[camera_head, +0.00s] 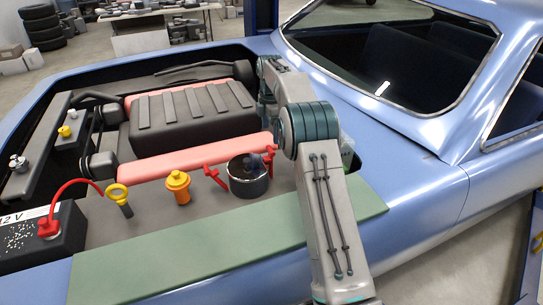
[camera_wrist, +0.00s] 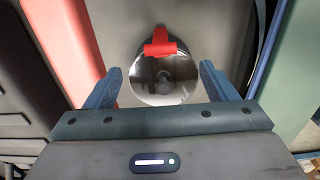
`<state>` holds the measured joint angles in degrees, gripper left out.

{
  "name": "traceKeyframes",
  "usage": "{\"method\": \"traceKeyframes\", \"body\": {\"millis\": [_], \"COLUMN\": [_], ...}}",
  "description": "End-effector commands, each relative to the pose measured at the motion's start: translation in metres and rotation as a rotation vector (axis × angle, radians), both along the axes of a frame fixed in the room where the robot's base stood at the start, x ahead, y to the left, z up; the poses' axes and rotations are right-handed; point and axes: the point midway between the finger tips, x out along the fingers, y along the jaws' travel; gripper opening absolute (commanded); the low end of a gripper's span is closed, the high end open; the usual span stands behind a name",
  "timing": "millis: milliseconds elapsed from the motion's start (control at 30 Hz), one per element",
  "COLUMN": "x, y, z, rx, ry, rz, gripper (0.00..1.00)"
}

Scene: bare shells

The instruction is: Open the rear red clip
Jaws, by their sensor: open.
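A round canister (camera_head: 248,182) with dark sides and a shiny top stands in the engine bay; its top fills the middle of the wrist view (camera_wrist: 140,85). One red clip (camera_head: 213,175) sticks out on its left. Another red clip (camera_head: 268,143), on the right toward the windshield, is partly hidden by my arm. The wrist view shows one red clip (camera_wrist: 160,43) at the canister's upper edge, apparently this windshield-side one. My gripper (camera_wrist: 160,80) is open and empty, its fingers either side of the canister top in that view. The clip lies beyond the fingertips. Contact cannot be told.
A pink-red bar (camera_head: 195,155) runs behind the canister, and a green strip (camera_head: 230,235) lies in front. An orange cap (camera_head: 178,186), a yellow ring-handled stick (camera_head: 119,197) and a battery (camera_head: 40,240) stand to the left. The ribbed engine cover (camera_head: 190,115) rises behind.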

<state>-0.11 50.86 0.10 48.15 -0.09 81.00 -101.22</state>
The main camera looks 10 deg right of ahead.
Motion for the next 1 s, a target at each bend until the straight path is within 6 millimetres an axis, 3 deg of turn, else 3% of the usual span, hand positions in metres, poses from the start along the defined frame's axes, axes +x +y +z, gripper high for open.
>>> {"method": "traceKeyframes", "body": {"millis": [300, 500, 700, 1000], "x": [-0.001, -0.001, -0.001, -0.001], "y": [0.000, 0.000, 0.000, 0.000], "z": [-0.069, -0.100, -0.115, -0.117], "rx": [-0.001, 0.000, 0.000, 0.000], "ry": [0.004, 0.002, 0.001, 0.000], "rz": [-0.002, -0.003, -0.002, -0.003], "gripper": [0.79, 0.79, 0.79, 0.76]}}
